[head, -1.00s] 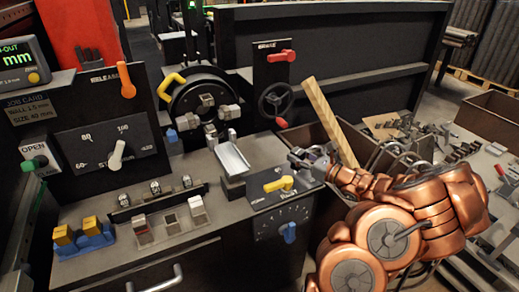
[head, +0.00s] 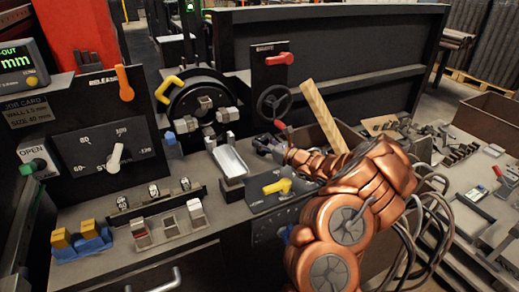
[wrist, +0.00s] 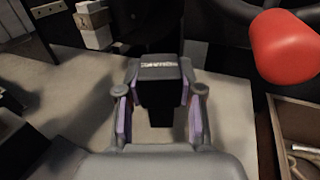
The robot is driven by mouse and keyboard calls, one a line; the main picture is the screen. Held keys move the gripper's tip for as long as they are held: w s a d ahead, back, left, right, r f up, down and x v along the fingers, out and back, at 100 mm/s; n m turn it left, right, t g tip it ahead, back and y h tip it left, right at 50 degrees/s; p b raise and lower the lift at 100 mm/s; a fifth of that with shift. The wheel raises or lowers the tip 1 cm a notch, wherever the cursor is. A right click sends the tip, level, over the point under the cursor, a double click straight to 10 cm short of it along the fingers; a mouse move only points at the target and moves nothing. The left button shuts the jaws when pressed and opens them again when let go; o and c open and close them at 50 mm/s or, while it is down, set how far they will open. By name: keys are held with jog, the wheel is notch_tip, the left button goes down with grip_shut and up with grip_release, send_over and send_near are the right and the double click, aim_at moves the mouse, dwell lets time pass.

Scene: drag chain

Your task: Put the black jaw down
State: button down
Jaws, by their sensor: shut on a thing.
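My gripper (wrist: 160,112) is shut on a black jaw (wrist: 157,88), a dark block with a small light label along its top edge. The purple-padded fingers press on both sides of it. In the head view my gripper (head: 269,147) is above the bench, just right of the silver tray (head: 231,160). The jaw is too small and dark to make out there. In the wrist view grey bench surface (wrist: 65,110) shows below and to the left of the jaw.
The round chuck (head: 205,108) with its pale jaws stands behind the tray. A red-handled lever (head: 280,59) and handwheel (head: 274,101) are behind my gripper. A yellow handle (head: 278,187) is close in front. A wooden bar (head: 324,115) leans at the right.

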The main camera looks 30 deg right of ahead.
jog(key=shift+w+a, duration=0.25)
jog(key=shift+w, duration=0.25)
jog(key=shift+f, duration=1.7)
jog(key=shift+f, duration=0.1)
jog(key=c, duration=0.7)
grip_release()
jog(key=shift+c, duration=0.2)
jog(key=v, duration=1.2)
jog(key=shift+d, duration=0.1)
